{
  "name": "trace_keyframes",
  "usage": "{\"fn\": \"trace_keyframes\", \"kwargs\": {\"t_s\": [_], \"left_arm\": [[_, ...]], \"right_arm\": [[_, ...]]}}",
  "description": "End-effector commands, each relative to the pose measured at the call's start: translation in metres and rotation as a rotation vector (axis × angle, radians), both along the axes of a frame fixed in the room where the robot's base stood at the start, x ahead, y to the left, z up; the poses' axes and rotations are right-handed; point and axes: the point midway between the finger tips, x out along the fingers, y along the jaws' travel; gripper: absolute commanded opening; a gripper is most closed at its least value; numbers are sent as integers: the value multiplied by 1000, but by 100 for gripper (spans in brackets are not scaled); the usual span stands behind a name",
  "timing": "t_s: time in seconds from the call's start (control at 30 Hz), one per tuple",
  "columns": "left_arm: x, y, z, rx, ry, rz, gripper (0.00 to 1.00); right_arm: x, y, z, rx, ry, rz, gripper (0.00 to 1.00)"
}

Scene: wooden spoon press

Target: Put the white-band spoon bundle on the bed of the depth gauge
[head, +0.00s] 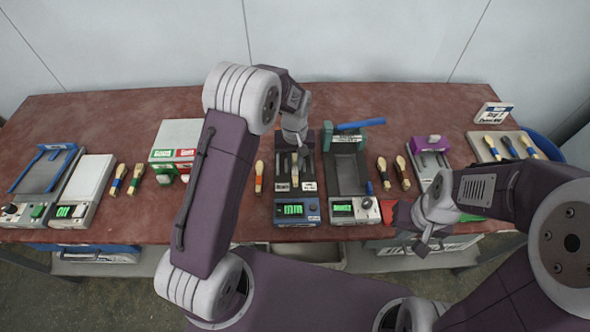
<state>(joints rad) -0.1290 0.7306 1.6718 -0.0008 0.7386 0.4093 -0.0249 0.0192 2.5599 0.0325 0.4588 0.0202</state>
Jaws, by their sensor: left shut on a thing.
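A blue-fronted device whose green display seems to read "MM", apparently the depth gauge (283,205), stands at the middle of the table. My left gripper (296,150) points down over its bed and is shut on a slim wooden spoon bundle (294,174). The bundle stands roughly upright over the bed. Its band colour is too small to tell, and I cannot tell whether its lower end touches the bed. My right gripper (424,238) hangs empty near the table's front edge; its finger opening is unclear.
A green-topped machine (344,165) with a blue lever stands close right of the gauge. A banded bundle (259,176) lies to its left, and two more bundles (402,173) lie right of the green machine. A tray (478,148) holds several bundles at the far right.

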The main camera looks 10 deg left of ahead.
Motion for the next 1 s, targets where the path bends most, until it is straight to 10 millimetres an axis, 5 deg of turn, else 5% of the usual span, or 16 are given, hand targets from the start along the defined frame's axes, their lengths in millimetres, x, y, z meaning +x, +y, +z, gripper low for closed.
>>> {"fn": "trace_keyframes", "kwargs": {"t_s": [0.27,0.67,0.7,0.73,1.0], "left_arm": [[-1,-1,-38,0,2,0,0],[0,-1,-44,0,-1,0,0],[0,-1,-43,0,-1,0,24],[0,-1,-43,0,-1,0,33],[0,-1,-43,0,-1,0,35]], "right_arm": [[0,0,2,0,0,0,0],[0,0,-1,0,0,0,0],[0,0,0,0,0,0,0],[0,0,0,0,0,0,0],[0,0,0,0,0,0,0]]}}
